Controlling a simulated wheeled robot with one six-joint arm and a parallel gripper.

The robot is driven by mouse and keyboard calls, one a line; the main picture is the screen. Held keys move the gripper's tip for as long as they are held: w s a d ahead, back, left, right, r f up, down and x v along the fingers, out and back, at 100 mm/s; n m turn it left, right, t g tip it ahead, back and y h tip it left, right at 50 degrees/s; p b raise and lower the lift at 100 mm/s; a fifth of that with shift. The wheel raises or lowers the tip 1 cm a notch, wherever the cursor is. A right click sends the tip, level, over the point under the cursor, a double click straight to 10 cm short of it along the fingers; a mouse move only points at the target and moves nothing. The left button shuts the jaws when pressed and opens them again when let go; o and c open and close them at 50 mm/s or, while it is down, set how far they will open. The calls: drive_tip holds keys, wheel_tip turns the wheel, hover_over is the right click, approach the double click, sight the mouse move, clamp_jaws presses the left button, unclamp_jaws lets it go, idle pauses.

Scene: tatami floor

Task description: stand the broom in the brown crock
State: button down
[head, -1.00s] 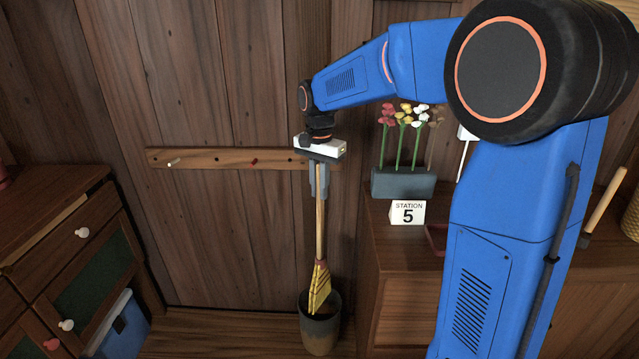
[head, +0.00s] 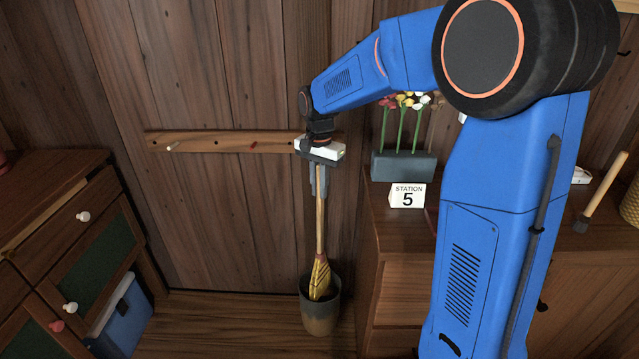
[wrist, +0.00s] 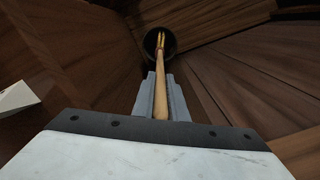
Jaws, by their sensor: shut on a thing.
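The broom (head: 320,225) hangs upright, its handle up and its yellow bristles down. My gripper (head: 319,190) is shut on the upper handle. The brown crock (head: 320,312) stands on the floor below, and the lower bristles are at its mouth, seeming to reach inside the rim. In the wrist view the broom handle (wrist: 161,85) runs from between my gripper's fingers (wrist: 162,100) to the crock's dark round mouth (wrist: 172,40), with the bristles over it. Whether the bristles touch the crock's bottom is hidden.
A wooden peg rail (head: 225,142) crosses the wall behind. A cabinet (head: 395,275) stands close right of the crock, bearing a flower planter (head: 403,166) and a "STATION 5" sign (head: 408,196). A drawer unit (head: 75,240) and blue bin (head: 122,318) are at left. Floor left of the crock is clear.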

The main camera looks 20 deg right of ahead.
sight(320, 217)
drive_tip(key=shift+f, duration=5.6)
drive_tip(key=c, duration=1.7)
unclamp_jaws()
drive_tip(key=shift+r, duration=0.1)
wheel_tip(320, 217, up, 17)
drive_tip(key=shift+r, duration=0.1)
